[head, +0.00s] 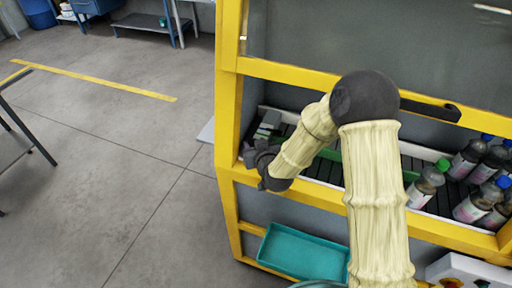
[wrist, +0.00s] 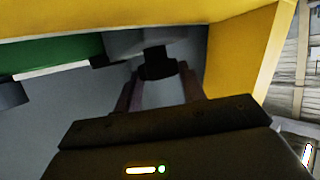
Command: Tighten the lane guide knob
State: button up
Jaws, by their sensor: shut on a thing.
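In the wrist view, my gripper (wrist: 160,92) has its two fingers on either side of a small dark knob (wrist: 157,63), shut on it. The knob hangs under a grey part next to a green guide rail (wrist: 52,55). In the head view, my gripper (head: 252,155) is at the left end of the yellow-framed machine, by the conveyor's open front. The arm hides part of the machine there, and the knob cannot be made out in the head view. The green lane guide (head: 404,175) shows along the conveyor.
Several bottles (head: 432,180) stand on the conveyor at the right. A teal tray (head: 300,252) sits low in front of the machine. The yellow frame (head: 228,120) is close beside my gripper. A dark handle (head: 440,111) sticks out above.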

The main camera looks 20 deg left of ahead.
jog(key=shift+s+a+f+m+t+h+b, duration=0.1)
jog(key=shift+a+m+t+h+b, duration=0.1)
jog(key=shift+m+t+h+b, duration=0.45)
jog(key=shift+m+h, duration=0.85)
jog(key=shift+h, duration=0.1)
jog(key=shift+t, duration=0.25)
jog(key=o, duration=1)
jog(key=shift+n+y, duration=0.3)
